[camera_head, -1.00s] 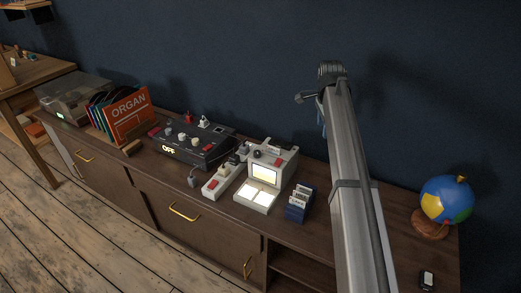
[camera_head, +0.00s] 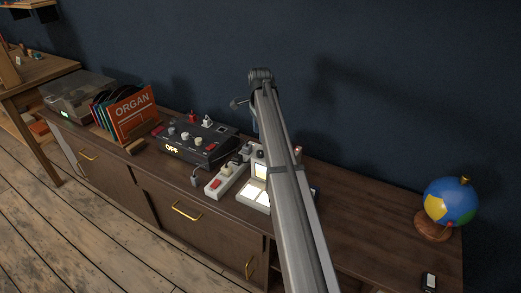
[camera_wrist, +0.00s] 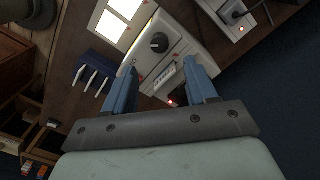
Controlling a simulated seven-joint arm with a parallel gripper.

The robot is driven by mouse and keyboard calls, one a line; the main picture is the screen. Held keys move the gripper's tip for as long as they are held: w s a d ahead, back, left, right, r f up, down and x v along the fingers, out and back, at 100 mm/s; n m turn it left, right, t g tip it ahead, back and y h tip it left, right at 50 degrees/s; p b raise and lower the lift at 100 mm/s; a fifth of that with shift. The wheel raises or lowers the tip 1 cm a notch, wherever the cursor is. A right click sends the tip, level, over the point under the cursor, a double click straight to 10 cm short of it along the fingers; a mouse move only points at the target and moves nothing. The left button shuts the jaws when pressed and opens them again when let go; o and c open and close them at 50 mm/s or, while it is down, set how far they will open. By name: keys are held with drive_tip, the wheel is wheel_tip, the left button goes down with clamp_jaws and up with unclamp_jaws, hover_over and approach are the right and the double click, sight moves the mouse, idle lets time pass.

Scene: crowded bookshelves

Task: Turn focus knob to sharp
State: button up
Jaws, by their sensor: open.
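A pale slide viewer (camera_head: 256,197) with lit panels stands on the sideboard, partly hidden behind my arm in the head view. In the wrist view its pale body (camera_wrist: 187,44) carries a round black knob (camera_wrist: 159,42) with a light pointer mark. The lit white panels (camera_wrist: 121,14) lie just above it in that view. My gripper (camera_wrist: 165,70) is open, its two blue fingers apart and empty. The fingers reach toward the viewer's near edge in the wrist view, with the knob beyond their tips. The head view does not clearly show my fingers.
A blue slide holder (camera_wrist: 97,68) stands beside the viewer. A power strip (camera_head: 227,181) and a black control box reading OFF (camera_head: 198,142) are to the left. A globe (camera_head: 449,202) stands at the right; the sideboard top (camera_head: 370,205) between is mostly clear.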

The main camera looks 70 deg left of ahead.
sight(260, 152)
wheel_tip(260, 152, down, 9)
drive_tip(key=shift+d+r, duration=0.1)
drive_tip(key=shift+r, duration=0.1)
drive_tip(key=shift+c, duration=0.2)
drive_tip(key=c, duration=1)
drive_tip(key=shift+n, duration=0.4)
drive_tip(key=n, duration=0.4)
drive_tip(key=shift+n, duration=2.5)
